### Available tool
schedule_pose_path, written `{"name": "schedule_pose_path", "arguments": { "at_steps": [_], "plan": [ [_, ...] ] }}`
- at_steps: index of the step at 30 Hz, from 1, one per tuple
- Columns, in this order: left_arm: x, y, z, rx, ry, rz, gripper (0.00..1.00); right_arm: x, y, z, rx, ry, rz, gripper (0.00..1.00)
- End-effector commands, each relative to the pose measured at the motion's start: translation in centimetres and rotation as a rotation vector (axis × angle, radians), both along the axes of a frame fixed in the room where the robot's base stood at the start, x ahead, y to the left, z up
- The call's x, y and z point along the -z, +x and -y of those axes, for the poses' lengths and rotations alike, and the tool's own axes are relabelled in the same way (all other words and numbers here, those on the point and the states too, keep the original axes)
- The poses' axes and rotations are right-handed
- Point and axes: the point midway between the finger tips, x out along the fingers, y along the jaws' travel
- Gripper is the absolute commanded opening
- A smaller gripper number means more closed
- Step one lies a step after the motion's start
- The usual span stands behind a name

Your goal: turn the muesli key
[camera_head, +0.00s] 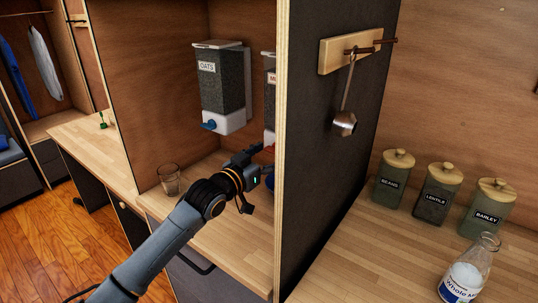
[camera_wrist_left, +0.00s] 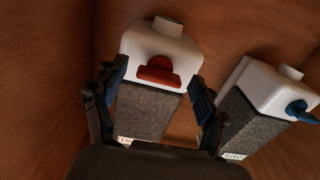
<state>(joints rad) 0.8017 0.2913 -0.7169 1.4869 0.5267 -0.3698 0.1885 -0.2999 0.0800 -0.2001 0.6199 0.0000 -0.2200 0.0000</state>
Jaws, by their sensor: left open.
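The muesli dispenser (camera_head: 269,95) is mostly hidden behind the edge of the dark partition in the head view. In the left wrist view, which is turned upside down, its white base (camera_wrist_left: 165,48) and red key (camera_wrist_left: 158,72) show clearly. My left gripper (camera_head: 262,165) reaches into the alcove below the dispenser. Its open fingers (camera_wrist_left: 157,82) appear on either side of the red key in the wrist view, with gaps to it. I cannot tell how far short of the key they are. My right gripper is not in view.
The oats dispenser (camera_head: 221,85) with its blue key (camera_head: 209,125) hangs left of the muesli one. A glass (camera_head: 169,180) stands on the counter below. The partition (camera_head: 335,120) is close on the right, with a scoop (camera_head: 345,122) hanging. Jars and a milk bottle (camera_head: 468,272) stand beyond.

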Motion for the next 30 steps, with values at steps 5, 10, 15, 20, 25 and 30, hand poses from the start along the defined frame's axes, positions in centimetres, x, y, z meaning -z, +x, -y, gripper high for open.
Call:
{"name": "schedule_pose_path", "arguments": {
  "at_steps": [5, 10, 15, 20, 25, 30],
  "plan": [
    [0.0, -0.6, -0.5, 0.000, -0.001, 0.000, 0.72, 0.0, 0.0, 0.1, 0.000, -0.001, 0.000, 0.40],
    [0.1, -2.7, -2.0, -0.001, 0.002, 0.001, 0.72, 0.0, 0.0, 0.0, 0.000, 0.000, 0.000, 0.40],
    [0.1, -5.6, -4.1, -0.001, 0.002, -0.001, 0.72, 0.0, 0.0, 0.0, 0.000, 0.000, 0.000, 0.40],
    [0.1, -7.9, -5.8, -0.001, 0.003, 0.000, 0.72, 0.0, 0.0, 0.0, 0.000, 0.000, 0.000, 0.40],
    [0.1, -9.4, -6.8, 0.000, 0.001, -0.001, 0.72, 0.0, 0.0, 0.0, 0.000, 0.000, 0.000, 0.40],
    [0.0, -9.7, -7.1, 0.000, 0.001, -0.001, 0.72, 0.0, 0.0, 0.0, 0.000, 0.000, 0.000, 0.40]
  ]
}}
